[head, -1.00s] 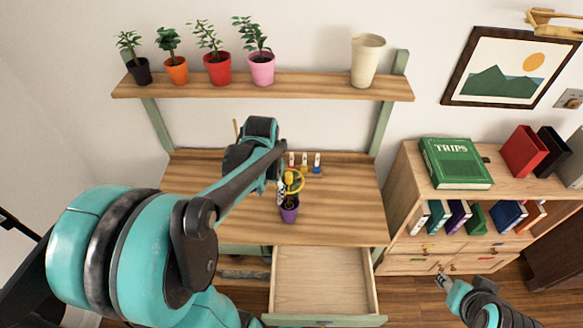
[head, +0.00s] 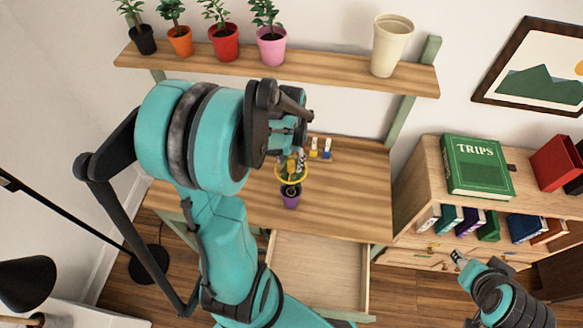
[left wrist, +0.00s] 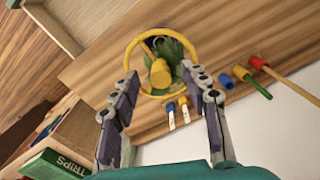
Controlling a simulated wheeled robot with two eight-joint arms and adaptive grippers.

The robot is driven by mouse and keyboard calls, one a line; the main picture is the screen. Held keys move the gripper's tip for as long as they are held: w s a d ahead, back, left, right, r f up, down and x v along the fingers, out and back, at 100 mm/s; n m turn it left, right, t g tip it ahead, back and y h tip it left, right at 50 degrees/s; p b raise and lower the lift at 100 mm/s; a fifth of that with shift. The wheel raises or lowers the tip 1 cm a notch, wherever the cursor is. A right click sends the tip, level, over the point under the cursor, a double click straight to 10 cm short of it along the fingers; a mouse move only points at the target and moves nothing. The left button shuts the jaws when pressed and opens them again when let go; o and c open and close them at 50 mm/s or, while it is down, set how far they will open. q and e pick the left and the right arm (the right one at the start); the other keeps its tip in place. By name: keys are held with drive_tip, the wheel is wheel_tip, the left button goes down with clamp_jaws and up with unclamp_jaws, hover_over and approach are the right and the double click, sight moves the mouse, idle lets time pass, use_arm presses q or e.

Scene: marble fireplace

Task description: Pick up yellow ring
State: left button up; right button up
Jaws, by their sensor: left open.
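My left gripper (head: 300,160) is open just above the ring. In the left wrist view its two fingers (left wrist: 162,84) point at the ring's near edge, with no ring visibly clamped between them. My right gripper (head: 459,257) is far right, away from the ring; its jaw opening is too small to judge.
The desk's drawer (head: 318,270) is pulled open in front. A shelf (head: 290,76) with potted plants and a cream pot (head: 391,45) hangs above. A bookcase (head: 420,170) stands right. The desk's right side is clear.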

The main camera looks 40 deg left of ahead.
use_arm(q)
wheel_tip(320, 180, down, 2)
drive_tip(key=shift+w+f, duration=0.1)
drive_tip(key=shift+f, duration=0.15)
drive_tip(key=c, duration=1)
drive_tip(key=shift+o, duration=0.2)
drive_tip(key=shift+r, duration=0.2)
